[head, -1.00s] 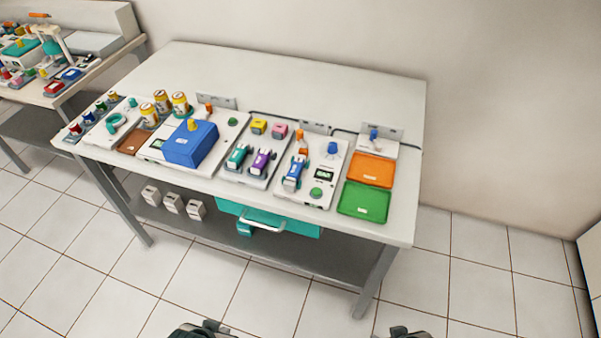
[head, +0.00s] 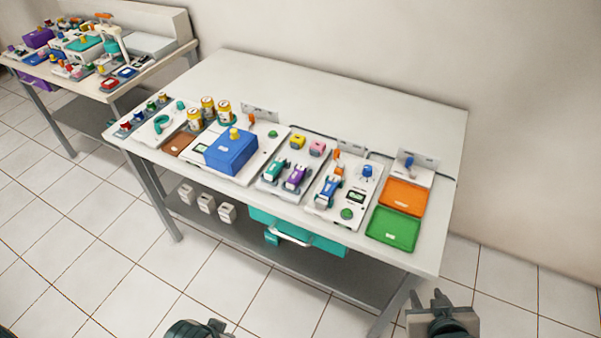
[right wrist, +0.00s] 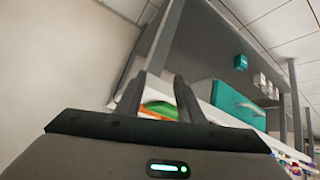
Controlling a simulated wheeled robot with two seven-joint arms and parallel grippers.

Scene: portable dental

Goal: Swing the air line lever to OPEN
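Three small levers stand along the back of the device panels on the table, each by a grey plate: an orange one (head: 252,120), another orange one (head: 337,155) and a blue one (head: 409,161) at the far right. Their labels are too small to read, so I cannot tell which is the air line lever or its setting. My right gripper (head: 428,299) is below the table's front right corner, apart from everything. In the right wrist view its two fingers (right wrist: 158,88) stand apart, empty. My left gripper (head: 200,326) shows only partly at the bottom edge; its fingers are unclear.
The table (head: 330,90) is bare at the back. An orange tray (head: 405,197) and a green tray (head: 393,229) lie at its right front. A blue box (head: 230,152) and yellow-topped jars (head: 208,107) stand left. A teal drawer (head: 330,240) hangs underneath.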

